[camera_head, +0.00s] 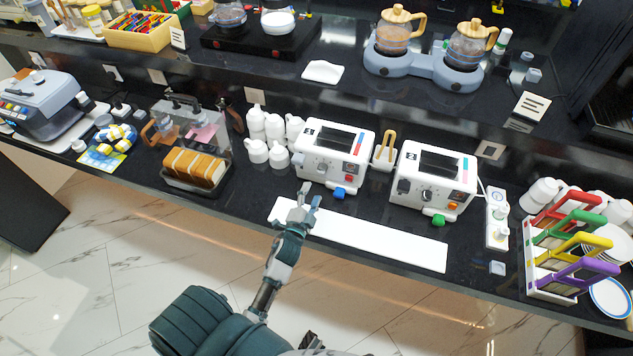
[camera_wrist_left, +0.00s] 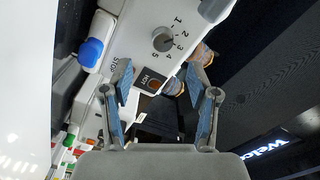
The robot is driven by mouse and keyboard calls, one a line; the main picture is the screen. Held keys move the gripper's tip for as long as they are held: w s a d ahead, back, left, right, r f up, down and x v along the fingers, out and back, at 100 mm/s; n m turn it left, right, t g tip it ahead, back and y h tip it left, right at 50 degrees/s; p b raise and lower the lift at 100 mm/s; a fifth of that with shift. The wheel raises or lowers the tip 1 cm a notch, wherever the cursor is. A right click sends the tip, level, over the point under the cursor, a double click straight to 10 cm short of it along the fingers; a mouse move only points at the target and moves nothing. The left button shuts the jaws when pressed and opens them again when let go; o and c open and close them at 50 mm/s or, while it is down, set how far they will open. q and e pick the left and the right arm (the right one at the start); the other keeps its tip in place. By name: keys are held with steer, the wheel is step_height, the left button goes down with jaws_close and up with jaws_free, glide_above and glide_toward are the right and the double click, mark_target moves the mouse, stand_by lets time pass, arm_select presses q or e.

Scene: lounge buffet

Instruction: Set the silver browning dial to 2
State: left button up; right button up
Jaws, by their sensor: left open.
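The left white toaster (camera_head: 345,146) stands on the black counter, with a blue lever knob (camera_head: 339,193) low on its front. The silver browning dial (camera_wrist_left: 163,39) shows clearly in the left wrist view, with the numbers 1 to 5 around its side; I cannot tell its exact setting. My left gripper (camera_head: 304,198) is in front of this toaster's left part, above the white strip. In the left wrist view the gripper (camera_wrist_left: 160,84) is open and empty, its fingers apart and the dial beyond the fingertips. My right gripper is not in view.
A second white toaster (camera_head: 434,178) with a green knob (camera_head: 439,221) stands to the right. A white strip (camera_head: 385,241) lies along the counter front.

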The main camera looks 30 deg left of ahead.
mark_target(321, 172)
arm_select(q)
steer(key=shift+v, duration=1.9)
steer(key=s+d+r+n+t+h+p, duration=0.25)
steer(key=d+n+p, duration=0.2)
steer(key=n, duration=0.75)
steer(key=s+a+f+n+g+y+p, duration=0.2)
steer(key=a+n, duration=0.1)
steer(key=n, duration=0.6)
steer(key=shift+g+y, duration=0.25)
steer(key=x, duration=1.7)
steer(key=shift+w+a+f+b, duration=0.1)
steer(key=shift+w+a+b, duration=0.05)
steer(key=shift+w+b, duration=0.2)
steer(key=shift+s, duration=0.1)
